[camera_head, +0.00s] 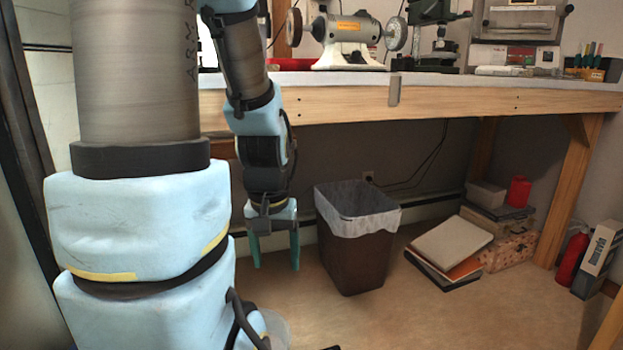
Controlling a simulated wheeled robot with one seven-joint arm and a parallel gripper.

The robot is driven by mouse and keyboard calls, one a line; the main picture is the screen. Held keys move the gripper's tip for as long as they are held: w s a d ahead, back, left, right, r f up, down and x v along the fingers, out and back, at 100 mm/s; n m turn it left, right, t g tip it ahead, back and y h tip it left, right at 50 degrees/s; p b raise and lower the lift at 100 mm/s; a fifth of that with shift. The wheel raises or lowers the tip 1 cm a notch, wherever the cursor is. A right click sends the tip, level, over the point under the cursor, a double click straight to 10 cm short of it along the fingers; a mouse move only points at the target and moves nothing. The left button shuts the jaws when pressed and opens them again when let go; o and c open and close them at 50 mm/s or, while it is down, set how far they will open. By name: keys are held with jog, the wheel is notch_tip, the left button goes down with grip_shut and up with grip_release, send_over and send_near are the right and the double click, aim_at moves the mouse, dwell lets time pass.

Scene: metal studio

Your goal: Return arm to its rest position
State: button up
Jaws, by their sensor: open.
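My gripper (275,262) hangs below my arm in front of the workbench, its two teal fingers pointing down. The fingers are spread apart with nothing between them. It is left of the brown waste bin (352,262), apart from it and above the floor. My large arm links fill the left side of the view and hide what is behind them.
A wooden workbench (440,104) spans the back, with a bench grinder (347,35) and tools on it. Books and boxes (452,245) lie right of the bin. A red extinguisher (571,258) stands at the far right. The front floor (440,318) is clear.

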notch_tip(320, 180, up, 35)
jog(key=p, duration=3.5)
jog(key=shift+c, duration=0.3)
